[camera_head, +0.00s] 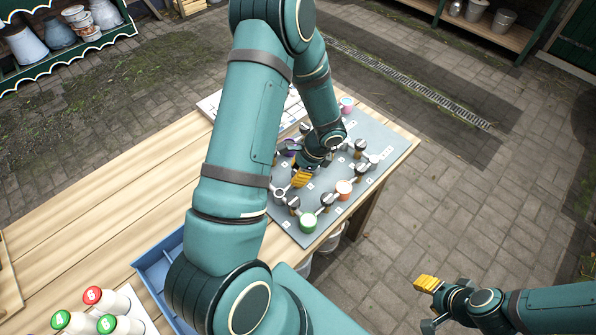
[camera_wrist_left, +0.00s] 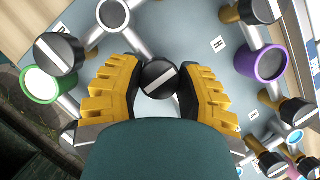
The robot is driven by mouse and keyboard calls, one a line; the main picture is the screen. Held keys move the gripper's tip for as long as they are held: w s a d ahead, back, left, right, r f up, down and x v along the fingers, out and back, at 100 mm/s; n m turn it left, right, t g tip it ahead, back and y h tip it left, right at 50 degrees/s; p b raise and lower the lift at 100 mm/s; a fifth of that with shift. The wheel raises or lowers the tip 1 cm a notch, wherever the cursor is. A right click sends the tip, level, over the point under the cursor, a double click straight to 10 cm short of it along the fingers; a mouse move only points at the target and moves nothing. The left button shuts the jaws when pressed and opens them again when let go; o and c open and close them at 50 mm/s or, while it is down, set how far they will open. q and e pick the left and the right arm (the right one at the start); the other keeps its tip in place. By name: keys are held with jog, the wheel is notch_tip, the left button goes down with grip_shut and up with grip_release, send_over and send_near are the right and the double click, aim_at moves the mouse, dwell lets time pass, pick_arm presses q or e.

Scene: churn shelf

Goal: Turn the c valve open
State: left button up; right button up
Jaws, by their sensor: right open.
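In the head view my left gripper (camera_head: 300,178) is low over the grey valve board (camera_head: 268,226), its yellow fingers pointing down among the valves. In the left wrist view my left gripper (camera_wrist_left: 158,90) has one finger on each side of a black round valve knob (camera_wrist_left: 160,78) with a white stripe. The fingers are very close to the knob; I cannot tell if they press on it. The stripe runs slightly diagonally. I cannot read this valve's letter, so which knob is c is unclear. My right gripper (camera_head: 428,304) is open and empty, off the table's right side.
Other striped knobs (camera_wrist_left: 60,54) stand close around the fingers. A green-rimmed cup (camera_wrist_left: 40,85) and a purple-rimmed cup (camera_wrist_left: 262,63) join the pipes. In the head view the wooden table (camera_head: 125,190) also holds a blue tray (camera_head: 152,268) and bottles with coloured caps (camera_head: 93,295).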

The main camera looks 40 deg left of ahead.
pick_arm(q)
grip_shut()
jog(key=shift+n, duration=0.4)
jog(key=n+h+b, duration=0.1)
jog(key=n, duration=0.1)
jog(key=shift+f+n+g, duration=0.1)
jog(key=shift+n+g, duration=0.2)
jog(key=shift+g, duration=0.1)
jog(key=n+h, duration=0.1)
jog(key=n, duration=0.3)
jog(key=shift+n+g+h+b, duration=0.3)
jog(key=shift+g+h+b, duration=0.1)
jog(key=n+h, duration=0.2)
jog(key=n, duration=0.3)
jog(key=shift+b, duration=0.4)
jog(key=shift+s+n+t+h, duration=0.1)
jog(key=shift+n+t+h, duration=0.25)
jog(key=shift+n, duration=0.9)
jog(key=shift+n+t+h, duration=0.15)
jog(key=shift+n+h, duration=0.3)
jog(key=shift+n, duration=0.8)
